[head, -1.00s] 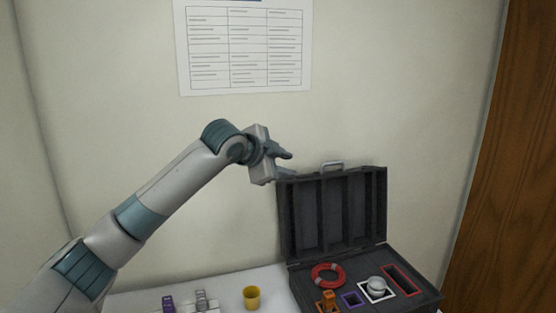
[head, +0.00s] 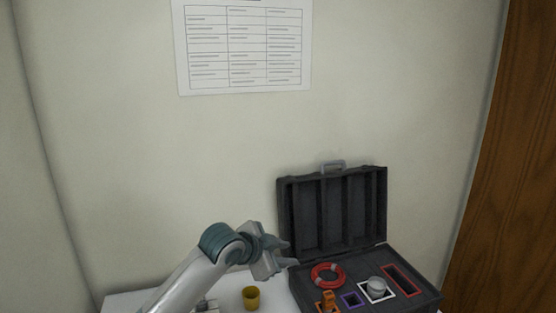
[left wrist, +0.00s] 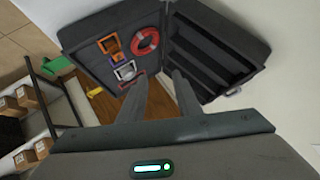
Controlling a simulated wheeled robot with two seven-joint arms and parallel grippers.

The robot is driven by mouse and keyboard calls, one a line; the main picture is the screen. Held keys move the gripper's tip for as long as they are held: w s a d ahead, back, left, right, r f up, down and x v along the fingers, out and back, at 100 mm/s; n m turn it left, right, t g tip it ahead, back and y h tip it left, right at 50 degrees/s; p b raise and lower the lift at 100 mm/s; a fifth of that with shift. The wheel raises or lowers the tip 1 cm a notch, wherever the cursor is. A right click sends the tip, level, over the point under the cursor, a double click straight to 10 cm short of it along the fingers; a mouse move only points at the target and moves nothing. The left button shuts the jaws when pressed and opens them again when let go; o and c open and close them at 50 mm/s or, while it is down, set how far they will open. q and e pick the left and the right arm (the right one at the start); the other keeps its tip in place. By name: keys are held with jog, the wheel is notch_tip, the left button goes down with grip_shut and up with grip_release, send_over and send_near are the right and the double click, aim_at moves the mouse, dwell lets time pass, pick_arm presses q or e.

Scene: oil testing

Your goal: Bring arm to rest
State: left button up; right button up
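My left gripper (head: 284,255) is low in front of the open case's lid, to the left of the case's tray, in the head view. In the left wrist view its two fingers (left wrist: 157,88) stand apart with nothing between them, pointing toward the case. The dark case (head: 332,215) stands open on the white table (head: 125,302); it also shows in the left wrist view (left wrist: 95,28). My right gripper is in neither view.
The case holds a red ring (head: 327,275), an orange item (head: 328,300) and a round silver-white item (head: 376,286). A yellow cup (head: 251,298) stands left of the case. A paper chart (head: 243,45) hangs on the wall. The left wrist view shows a rack (left wrist: 40,95).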

pick_arm(q)
jog(key=s+a+f+n+g+y, duration=0.1)
jog(key=s+a+f+n, duration=0.35)
jog(key=s+f, duration=0.65)
jog(key=s+a+f+n+g+y, duration=0.1)
jog(key=s+a+f+n+y, duration=0.3)
jog(key=s+f, duration=0.65)
jog(key=s+a+f+n+g+y, duration=0.1)
jog(key=s+a+f+n, duration=0.15)
jog(key=s+a, duration=0.45)
jog(key=s+a+f+n+g, duration=0.1)
jog(key=s+a+f, duration=0.25)
jog(key=s, duration=0.75)
jog(key=s+a+f+n+g+y, duration=0.1)
jog(key=s+a+f, duration=0.1)
jog(key=s+a, duration=0.45)
jog(key=s+d+f+g, duration=0.1)
jog(key=s+f, duration=0.2)
jog(key=f, duration=2.6)
jog(key=s+a+f+g, duration=0.1)
jog(key=s+a+f, duration=0.1)
jog(key=s+f, duration=1.5)
jog(key=shift+s+a, duration=0.4)
jog(key=shift+s, duration=0.1)
